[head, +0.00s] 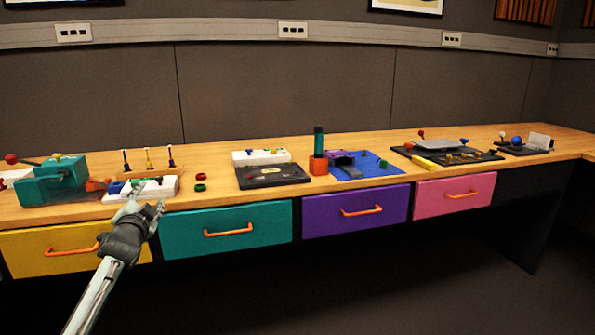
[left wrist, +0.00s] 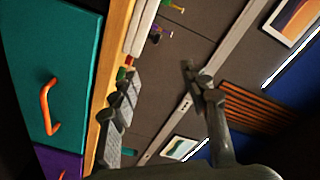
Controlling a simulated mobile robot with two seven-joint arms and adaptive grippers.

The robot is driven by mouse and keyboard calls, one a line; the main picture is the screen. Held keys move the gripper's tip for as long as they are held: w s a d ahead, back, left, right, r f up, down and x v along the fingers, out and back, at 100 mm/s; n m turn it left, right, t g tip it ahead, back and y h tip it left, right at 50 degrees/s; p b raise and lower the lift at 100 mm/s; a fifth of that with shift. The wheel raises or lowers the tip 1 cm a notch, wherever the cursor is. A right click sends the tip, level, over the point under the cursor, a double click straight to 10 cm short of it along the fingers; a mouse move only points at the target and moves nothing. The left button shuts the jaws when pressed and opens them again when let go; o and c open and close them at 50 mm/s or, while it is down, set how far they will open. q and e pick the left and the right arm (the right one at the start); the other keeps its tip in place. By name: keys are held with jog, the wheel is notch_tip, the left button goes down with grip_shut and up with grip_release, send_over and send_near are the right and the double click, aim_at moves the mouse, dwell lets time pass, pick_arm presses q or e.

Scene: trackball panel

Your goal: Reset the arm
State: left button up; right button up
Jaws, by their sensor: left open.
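My left gripper (head: 146,210) reaches in from the lower left in the head view. It is open and empty, in front of the bench edge near the white block panel. In the left wrist view its fingers (left wrist: 160,95) stand apart with nothing between them. The trackball panel, with a blue ball (head: 517,141), sits at the far right end of the bench, well away from my left gripper. My right gripper is not in either view.
The wooden bench (head: 220,172) holds several panels and a teal machine (head: 52,182). Below it are yellow (head: 50,250), teal (head: 265,219), purple (head: 325,223) and pink (head: 430,202) drawers with orange handles, all shut. The floor in front (head: 380,290) is clear.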

pick_arm(q)
jog(key=s+d+f+n+g, duration=0.1)
jog(key=s+f+n+g, duration=0.15)
jog(key=s+f, duration=0.6)
jog(key=s+d+f+n+g, duration=0.1)
jog(key=s+f+n+g, duration=0.2)
jog(key=f, duration=1)
jog(key=s+d+f+n+g, duration=0.1)
jog(key=s+f+g, duration=0.4)
jog(key=f, duration=0.6)
jog(key=s+d+f+g+h, duration=0.1)
jog(key=s+d+f, duration=0.1)
jog(key=s+f, duration=0.5)
jog(key=s+d+f+g, duration=0.2)
jog(key=s+f, duration=0.5)
jog(key=s, duration=1.1)
jog(key=s+d+f+g+h, duration=0.1)
jog(key=s+d+f+g, duration=0.1)
jog(key=s+f, duration=0.5)
jog(key=s+d, duration=0.1)
jog(key=s, duration=0.4)
jog(key=shift+s+d+f+h, duration=0.2)
jog(key=shift+d+f+h, duration=0.1)
jog(key=shift+d, duration=0.1)
